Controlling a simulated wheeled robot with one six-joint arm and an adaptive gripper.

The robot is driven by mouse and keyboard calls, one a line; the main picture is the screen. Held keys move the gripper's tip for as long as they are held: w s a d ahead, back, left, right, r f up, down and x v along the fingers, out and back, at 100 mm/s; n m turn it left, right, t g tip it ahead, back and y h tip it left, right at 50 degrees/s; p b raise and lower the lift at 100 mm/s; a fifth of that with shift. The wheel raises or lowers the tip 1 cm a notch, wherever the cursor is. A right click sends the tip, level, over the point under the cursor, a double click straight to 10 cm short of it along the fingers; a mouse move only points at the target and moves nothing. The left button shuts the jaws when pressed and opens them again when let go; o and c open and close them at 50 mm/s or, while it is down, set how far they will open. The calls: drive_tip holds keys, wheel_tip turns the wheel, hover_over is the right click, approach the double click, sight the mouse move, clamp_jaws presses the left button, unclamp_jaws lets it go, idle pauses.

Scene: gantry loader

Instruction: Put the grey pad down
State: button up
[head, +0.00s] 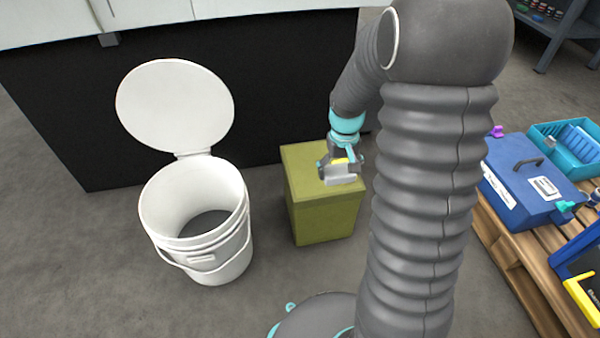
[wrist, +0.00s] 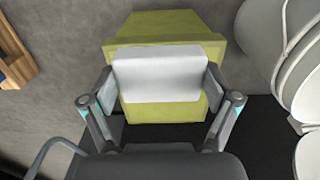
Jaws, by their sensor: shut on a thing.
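The grey pad (wrist: 157,73) is a light grey block with rounded edges. In the wrist view it spans the space between the two fingers of my gripper (wrist: 158,82), which is shut on its two ends. In the head view the pad (head: 341,175) hangs from my gripper (head: 339,168) over the top of a yellow-green box (head: 325,215). The box also shows behind the pad in the wrist view (wrist: 170,25). I cannot tell whether the pad touches the box lid.
A white bucket (head: 203,255) with its lid raised stands left of the box. A dark cabinet front (head: 270,60) is behind. On the right a wooden pallet (head: 510,262) carries a blue case (head: 525,180) and a teal crate (head: 548,130). Grey floor lies bare in front of the box.

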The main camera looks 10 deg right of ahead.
drive_tip(key=shift+w+d+r, duration=0.1)
drive_tip(key=shift+w+r, duration=0.1)
drive_tip(key=shift+r, duration=0.1)
drive_tip(key=shift+w+f, duration=0.1)
drive_tip(key=shift+w, duration=0.2)
hover_over(305, 180)
wheel_tip(305, 180, down, 6)
drive_tip(key=shift+f+b, duration=0.2)
drive_tip(key=shift+b, duration=0.25)
drive_tip(key=shift+w+f, duration=0.1)
drive_tip(key=shift+f, duration=1.95)
drive_tip(key=shift+f+b, duration=0.1)
drive_tip(key=shift+b, duration=0.25)
drive_tip(key=o, duration=0.9)
drive_tip(key=shift+c, duration=0.2)
